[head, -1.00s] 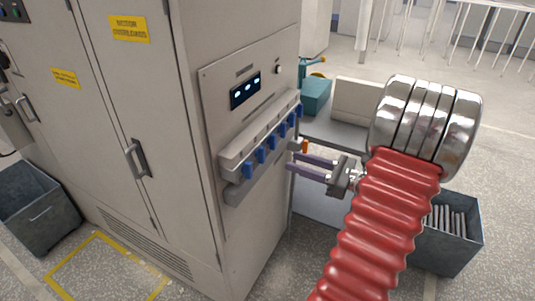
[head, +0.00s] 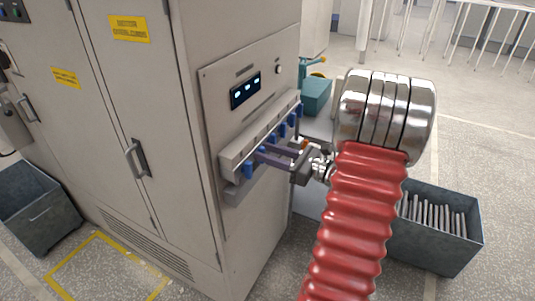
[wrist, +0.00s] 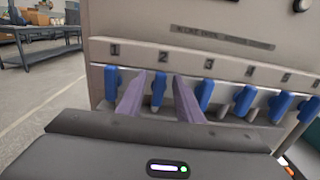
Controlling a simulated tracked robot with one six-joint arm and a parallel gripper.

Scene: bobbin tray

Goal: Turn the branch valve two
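The valve panel (wrist: 210,60) has numbered blue handles in a row. The branch valve two handle (wrist: 158,90) is under the number 2, hangs roughly upright, and shows between my gripper's two purple fingers. My gripper (wrist: 157,84) is open, one finger on each side of that handle, with a visible gap to each. I cannot tell how far the fingertips reach past it. In the head view my gripper (head: 262,153) is at the near part of the handle row, and its fingers hide some of the handles.
The valve one handle (wrist: 110,84) is just left of my left finger, and the valve three handle (wrist: 204,95) just right of my right finger. A grey bin with rods (head: 440,248) stands at right. A teal machine (head: 316,95) is behind the cabinet (head: 190,130).

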